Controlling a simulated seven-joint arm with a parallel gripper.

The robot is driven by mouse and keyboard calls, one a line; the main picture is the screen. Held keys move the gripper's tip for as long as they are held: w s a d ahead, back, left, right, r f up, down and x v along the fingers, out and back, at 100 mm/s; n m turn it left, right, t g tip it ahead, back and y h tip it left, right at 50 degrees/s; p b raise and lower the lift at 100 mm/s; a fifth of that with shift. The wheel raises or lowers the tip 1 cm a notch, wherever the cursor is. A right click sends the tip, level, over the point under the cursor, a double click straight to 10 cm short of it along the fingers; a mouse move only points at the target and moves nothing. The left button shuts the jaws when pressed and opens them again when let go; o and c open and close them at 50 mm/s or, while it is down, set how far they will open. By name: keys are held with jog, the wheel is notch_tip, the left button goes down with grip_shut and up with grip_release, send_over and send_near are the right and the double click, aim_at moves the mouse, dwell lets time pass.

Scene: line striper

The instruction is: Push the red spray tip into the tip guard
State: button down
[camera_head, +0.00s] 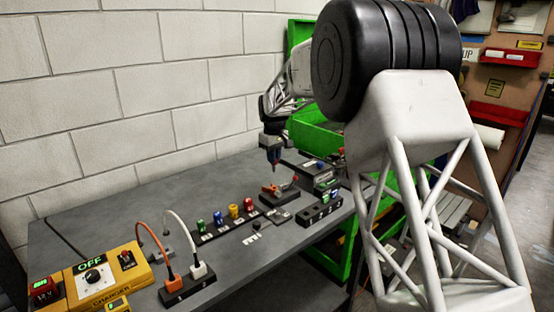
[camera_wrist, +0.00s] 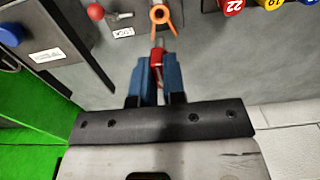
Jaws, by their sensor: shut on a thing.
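My gripper (camera_wrist: 157,62) has blue fingers closed on a narrow red piece, which I take to be the red spray tip (camera_wrist: 157,57). It points toward the orange tip guard (camera_wrist: 161,16), just ahead in the wrist view. A gap shows between the red piece and the guard's round opening. In the head view my gripper (camera_head: 274,165) hangs just above the orange guard (camera_head: 269,189), on a small dark block. The held tip is too small to make out there. The fingers hide part of it in the wrist view.
A red ball knob (camera_wrist: 95,11) stands left of the guard. A rack (camera_head: 226,229) of green, blue, yellow and red tips lies left of the guard in the head view. A yellow charger (camera_head: 106,284) and cabled plugs occupy the near left. The table's back left is clear.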

aim_at(274, 170)
jog(key=shift+f, duration=0.15)
dwell(0.3)
jog(key=shift+f, duration=2.75)
jog(key=shift+f, duration=2.1)
dwell(0.9)
jog(key=c, duration=0.8)
grip_release()
jog(key=shift+r, duration=0.15)
